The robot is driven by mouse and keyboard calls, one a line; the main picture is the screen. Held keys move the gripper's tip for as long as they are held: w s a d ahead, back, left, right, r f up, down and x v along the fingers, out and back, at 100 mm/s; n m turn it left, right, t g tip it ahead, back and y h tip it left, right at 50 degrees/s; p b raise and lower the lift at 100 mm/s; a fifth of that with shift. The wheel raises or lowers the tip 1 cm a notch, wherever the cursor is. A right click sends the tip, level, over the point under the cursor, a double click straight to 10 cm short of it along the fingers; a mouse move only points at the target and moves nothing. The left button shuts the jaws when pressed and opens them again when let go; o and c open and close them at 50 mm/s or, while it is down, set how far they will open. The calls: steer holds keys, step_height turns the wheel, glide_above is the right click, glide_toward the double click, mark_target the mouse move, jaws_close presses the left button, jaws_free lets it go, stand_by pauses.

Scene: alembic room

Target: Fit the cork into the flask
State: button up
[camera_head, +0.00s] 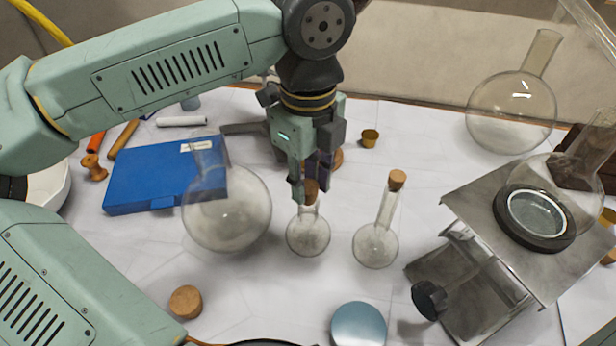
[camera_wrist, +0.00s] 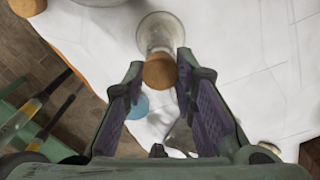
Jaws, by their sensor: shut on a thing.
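A small round-bottomed glass flask (camera_head: 308,236) stands upright on the white-covered table, below my gripper. My gripper (camera_head: 310,182) points down and is shut on a brown cork (camera_head: 311,192). In the wrist view the cork (camera_wrist: 160,71) sits between the fingertips, with the glass flask (camera_wrist: 160,32) right behind it. The cork is at the flask's neck, in line with it; the fingers partly hide the mouth, so I cannot tell how deep it sits. A second small flask (camera_head: 376,245) to the right has a cork (camera_head: 397,179) in its mouth.
A large round flask (camera_head: 227,212) stands close on the left, by a blue case (camera_head: 150,178). A metal stand (camera_head: 480,220) with a black knob is at the right. A loose cork (camera_head: 185,301) and a blue-grey disc (camera_head: 358,324) lie in front. A small brass cup (camera_head: 369,138) is behind.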

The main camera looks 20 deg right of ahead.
mark_target(308, 187)
steer(key=shift+f+b, duration=1)
steer(key=shift+b, duration=0.8)
stand_by(3.0)
steer(key=o, duration=1.1)
steer(key=o, duration=0.4)
steer(key=shift+r, duration=0.1)
steer(key=shift+r+p, duration=2.2)
steer(key=shift+r, duration=1.25)
